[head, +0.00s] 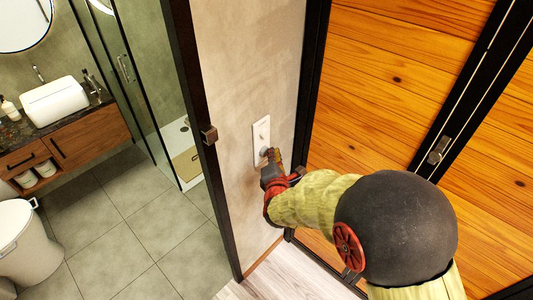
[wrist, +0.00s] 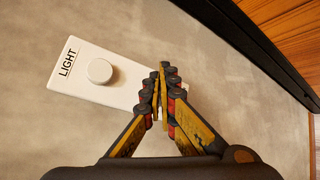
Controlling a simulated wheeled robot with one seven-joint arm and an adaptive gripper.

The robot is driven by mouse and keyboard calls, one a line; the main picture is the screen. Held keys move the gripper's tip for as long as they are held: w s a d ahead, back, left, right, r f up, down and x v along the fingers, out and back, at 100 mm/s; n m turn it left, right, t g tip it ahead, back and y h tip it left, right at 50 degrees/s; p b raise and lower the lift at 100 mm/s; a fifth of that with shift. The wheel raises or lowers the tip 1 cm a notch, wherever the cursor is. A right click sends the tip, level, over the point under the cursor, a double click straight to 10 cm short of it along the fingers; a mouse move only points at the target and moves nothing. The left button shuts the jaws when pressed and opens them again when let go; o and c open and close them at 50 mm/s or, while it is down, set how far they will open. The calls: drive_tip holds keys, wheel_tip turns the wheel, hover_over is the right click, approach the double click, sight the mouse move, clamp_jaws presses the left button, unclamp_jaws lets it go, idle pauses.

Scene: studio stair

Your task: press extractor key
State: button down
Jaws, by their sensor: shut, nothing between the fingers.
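A white wall plate (head: 261,130) is mounted on the narrow plaster wall between the bathroom opening and the wooden door. In the wrist view, the plate (wrist: 122,88) reads "LIGHT" at its left end, beside a round white button (wrist: 99,71). No extractor label is visible; my fingers cover part of the plate's other end. My gripper (head: 271,156) is shut and empty, at the plate's lower end in the head view. In the wrist view, the closed fingertips of my gripper (wrist: 163,72) overlap the plate's right end. I cannot tell whether they touch it.
A black door frame (head: 312,90) and wooden door (head: 385,75) stand close on the right. A dark frame post (head: 203,140) with a small latch edges the wall on the left. Beyond are a vanity with a basin (head: 54,102) and a toilet (head: 22,240).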

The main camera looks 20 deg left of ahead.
drive_tip(key=shift+w+a, duration=0.15)
drive_tip(key=shift+a, duration=0.3)
idle(0.5)
drive_tip(key=shift+d, duration=0.1)
drive_tip(key=shift+s+d, duration=0.2)
drive_tip(key=shift+d, duration=0.25)
drive_tip(key=shift+s+d, duration=0.2)
drive_tip(key=shift+d, duration=0.25)
drive_tip(key=shift+s+d+p, duration=0.15)
drive_tip(key=shift+s+d, duration=0.25)
drive_tip(key=shift+d, duration=0.5)
drive_tip(key=shift+s+d+p, duration=0.1)
drive_tip(key=shift+s+d, duration=0.25)
drive_tip(key=shift+d, duration=0.6)
drive_tip(key=shift+s+d+p, duration=0.15)
drive_tip(key=shift+s+d, duration=0.25)
drive_tip(key=shift+d, duration=0.5)
